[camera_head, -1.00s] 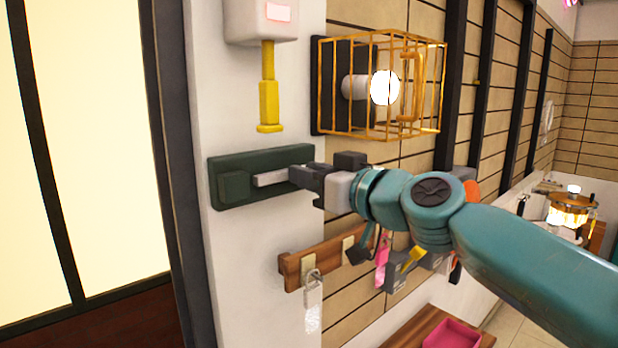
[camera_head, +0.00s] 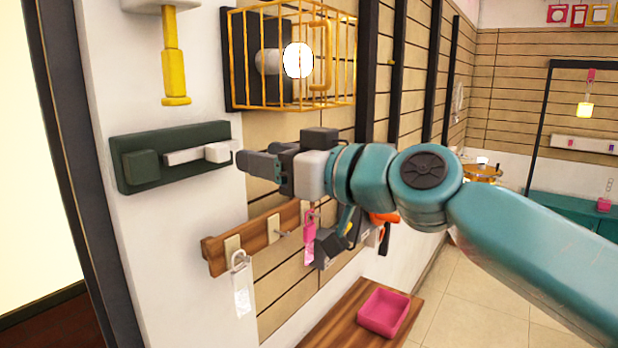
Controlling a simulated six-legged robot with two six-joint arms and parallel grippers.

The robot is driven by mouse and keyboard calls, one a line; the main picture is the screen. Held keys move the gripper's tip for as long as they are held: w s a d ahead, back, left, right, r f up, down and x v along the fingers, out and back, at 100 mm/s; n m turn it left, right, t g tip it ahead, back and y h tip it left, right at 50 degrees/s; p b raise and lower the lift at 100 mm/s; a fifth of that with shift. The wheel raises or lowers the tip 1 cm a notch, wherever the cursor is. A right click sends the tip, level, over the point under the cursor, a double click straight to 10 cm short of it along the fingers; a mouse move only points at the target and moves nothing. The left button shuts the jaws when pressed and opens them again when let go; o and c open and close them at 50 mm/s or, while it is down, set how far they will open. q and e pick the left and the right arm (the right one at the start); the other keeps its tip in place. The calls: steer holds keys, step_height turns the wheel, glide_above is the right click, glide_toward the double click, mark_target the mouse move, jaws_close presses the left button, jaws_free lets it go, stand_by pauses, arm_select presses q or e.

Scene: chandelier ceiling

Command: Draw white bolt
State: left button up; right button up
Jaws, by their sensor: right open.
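The white bolt (camera_head: 185,156) lies level on a dark green plate (camera_head: 140,172) fixed to the white wall, left of centre. A pale knob (camera_head: 217,152) sits at its right end, by the plate's right edge. My right gripper (camera_head: 258,164) is just right of the knob, its fingers pointing left toward it. It looks apart from the bolt and empty, with its jaws open. My left gripper is not in view.
A yellow wire cage (camera_head: 340,60) around a lit lamp juts out above my gripper. A yellow handle (camera_head: 172,60) hangs above the plate. A wooden hook rail (camera_head: 215,262) with tags is below. A pink tray (camera_head: 383,312) stands on a wooden bench.

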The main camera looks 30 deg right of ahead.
steer(key=b+v, duration=0.1)
steer(key=v, duration=0.6)
steer(key=shift+s+b, duration=0.2)
steer(key=shift+b, duration=0.15)
steer(key=shift+d, duration=0.15)
